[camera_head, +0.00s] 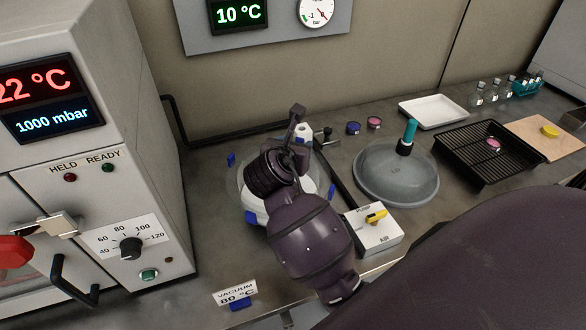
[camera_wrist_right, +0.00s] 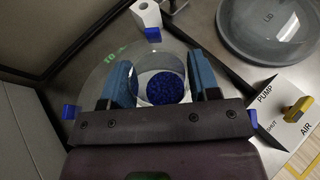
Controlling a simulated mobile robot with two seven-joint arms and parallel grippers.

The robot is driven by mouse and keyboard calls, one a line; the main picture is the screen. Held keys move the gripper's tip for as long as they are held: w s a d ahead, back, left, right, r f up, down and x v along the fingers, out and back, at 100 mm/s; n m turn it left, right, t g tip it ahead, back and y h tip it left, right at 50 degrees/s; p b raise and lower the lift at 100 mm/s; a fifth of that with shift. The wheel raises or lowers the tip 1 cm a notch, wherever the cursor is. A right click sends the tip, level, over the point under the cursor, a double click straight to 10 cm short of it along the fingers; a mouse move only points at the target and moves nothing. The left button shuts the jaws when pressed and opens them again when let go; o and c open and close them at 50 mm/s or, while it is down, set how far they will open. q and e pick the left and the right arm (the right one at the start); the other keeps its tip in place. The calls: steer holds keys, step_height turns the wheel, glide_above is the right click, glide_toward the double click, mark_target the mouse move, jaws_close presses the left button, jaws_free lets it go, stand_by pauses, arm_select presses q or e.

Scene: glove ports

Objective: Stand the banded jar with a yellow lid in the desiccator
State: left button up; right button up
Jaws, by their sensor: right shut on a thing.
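The desiccator base is a round glass bowl (camera_wrist_right: 98,68) with blue tabs on its rim. It also shows in the head view (camera_head: 254,217), largely covered by my right arm. My right gripper (camera_wrist_right: 164,82) is over the bowl, its two blue fingers shut on a round, clear-walled vessel (camera_wrist_right: 162,65). A disc of blue grains shows between the fingers; I cannot tell whether it lies in the vessel or below it. No yellow lid or band shows there. A small yellow round thing (camera_head: 549,130) lies on the wooden board at the far right. My left gripper is not in view.
A grey domed lid (camera_head: 396,178) with a teal handle lies right of the bowl. A valve box (camera_head: 373,230) with a yellow knob stands in front. A black rack (camera_head: 478,155), white tray (camera_head: 432,110) and small bottles (camera_head: 491,93) stand farther right. An oven (camera_head: 130,190) is left.

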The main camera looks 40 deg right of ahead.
step_height(320, 180, down, 6)
steer(key=shift+f+b, duration=0.1)
steer(key=shift+b, duration=0.75)
steer(key=o, duration=0.9)
steer(key=shift+c, duration=0.2)
steer(key=shift+o, duration=0.6)
